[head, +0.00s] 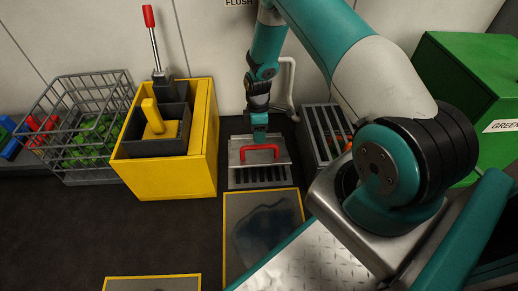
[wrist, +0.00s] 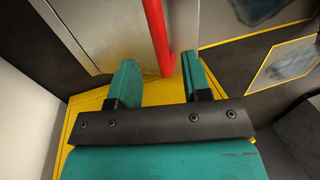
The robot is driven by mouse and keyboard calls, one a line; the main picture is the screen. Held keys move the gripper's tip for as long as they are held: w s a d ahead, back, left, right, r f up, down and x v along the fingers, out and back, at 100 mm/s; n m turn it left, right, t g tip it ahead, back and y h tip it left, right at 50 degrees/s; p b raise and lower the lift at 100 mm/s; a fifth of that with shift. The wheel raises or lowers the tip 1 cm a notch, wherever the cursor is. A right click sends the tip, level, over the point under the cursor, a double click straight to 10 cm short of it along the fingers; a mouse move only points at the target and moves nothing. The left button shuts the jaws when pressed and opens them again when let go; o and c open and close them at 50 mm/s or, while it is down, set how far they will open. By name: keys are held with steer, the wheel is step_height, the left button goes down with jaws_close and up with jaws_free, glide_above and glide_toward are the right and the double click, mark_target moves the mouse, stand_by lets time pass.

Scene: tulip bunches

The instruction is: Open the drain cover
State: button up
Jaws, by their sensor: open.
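The drain cover (head: 238,143) is a grey metal plate with a red U-shaped handle (head: 261,147). It sits at the back of the floor drain by the wall, and a dark slotted grate (head: 260,178) shows in front of it. I cannot tell how far the plate is tilted. My gripper (head: 260,138) points down just above and behind the handle. In the wrist view my gripper (wrist: 160,72) is open, with the red handle (wrist: 155,30) running between the fingertips' lines. Whether the fingers touch it is unclear.
A yellow mop bucket (head: 205,140) stands left of the drain, and a wire crate (head: 65,100) stands further left. A grey slatted crate (head: 313,125) is close on the right. A green bin (head: 465,75) is at far right. A yellow-edged wet patch (head: 262,225) lies in front.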

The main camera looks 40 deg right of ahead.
steer(key=b+x, duration=0.1)
steer(key=x, duration=0.3)
steer(key=shift+f+b, duration=0.25)
steer(key=shift+b, duration=0.1)
steer(key=shift+c, duration=0.3)
jaws_close()
